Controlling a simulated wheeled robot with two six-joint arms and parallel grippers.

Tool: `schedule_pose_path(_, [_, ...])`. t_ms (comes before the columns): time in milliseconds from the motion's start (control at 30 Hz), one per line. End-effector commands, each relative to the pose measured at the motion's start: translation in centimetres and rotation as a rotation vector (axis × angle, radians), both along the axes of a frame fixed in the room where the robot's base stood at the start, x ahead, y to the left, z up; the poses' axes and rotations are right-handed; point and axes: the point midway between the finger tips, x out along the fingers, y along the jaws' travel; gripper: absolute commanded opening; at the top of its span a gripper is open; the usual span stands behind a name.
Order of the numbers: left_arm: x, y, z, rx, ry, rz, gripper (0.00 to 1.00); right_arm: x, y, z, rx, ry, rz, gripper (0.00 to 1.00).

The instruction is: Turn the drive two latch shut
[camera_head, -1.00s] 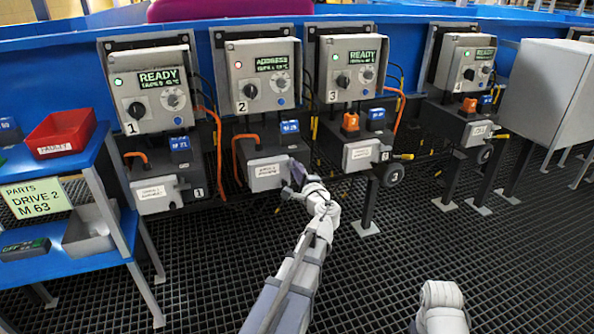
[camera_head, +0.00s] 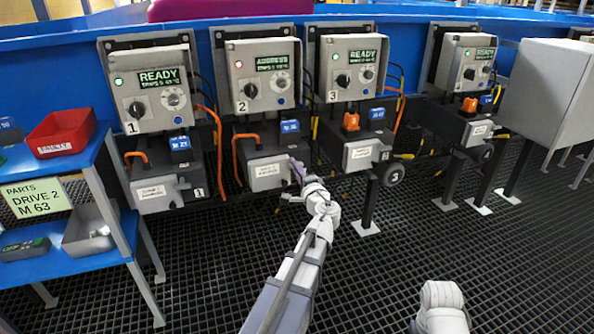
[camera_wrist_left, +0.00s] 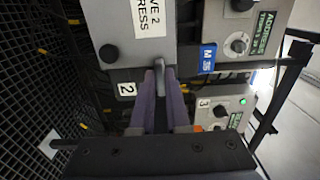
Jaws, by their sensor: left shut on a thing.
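The drive two unit has a grey control box (camera_head: 265,75) marked 2, its screen reading ADDRESS. Below it is a pale grey lower box (camera_head: 266,173) with a white label. My left gripper (camera_head: 298,172) is at the right end of that lower box. In the left wrist view, the two fingers (camera_wrist_left: 161,82) are shut on the grey latch lever (camera_wrist_left: 160,76), which stands between their tips beside the box (camera_wrist_left: 128,30). The fingers hide part of the lever. My right gripper is out of view.
Drive one (camera_head: 150,88) stands to the left and drive three (camera_head: 352,70) to the right, both reading READY. An orange cable (camera_head: 237,155) runs beside drive two. A blue shelf (camera_head: 70,180) with a red bin (camera_head: 62,134) is at far left. Open grid floor lies in front.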

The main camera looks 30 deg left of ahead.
Motion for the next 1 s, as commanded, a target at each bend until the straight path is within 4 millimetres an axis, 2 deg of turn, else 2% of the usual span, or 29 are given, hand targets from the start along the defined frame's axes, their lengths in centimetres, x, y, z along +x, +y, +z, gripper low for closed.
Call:
schedule_pose_path(67, [-0.1,0.0,-0.1,-0.004,-0.002,0.002,0.00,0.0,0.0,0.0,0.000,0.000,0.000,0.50])
schedule_pose_path(100, [-0.1,0.0,-0.1,-0.003,-0.001,0.002,0.18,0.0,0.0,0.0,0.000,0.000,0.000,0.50])
schedule_pose_path(333, [-0.1,0.0,0.0,-0.001,0.000,0.001,0.44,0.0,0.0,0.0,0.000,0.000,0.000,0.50])
schedule_pose_path(633, [-0.3,-0.3,0.0,-0.001,0.001,0.000,0.44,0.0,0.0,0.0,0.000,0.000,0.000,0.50])
schedule_pose_path(1000, [-4.1,-4.6,0.0,-0.001,0.000,-0.001,0.44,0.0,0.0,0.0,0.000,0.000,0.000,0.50])
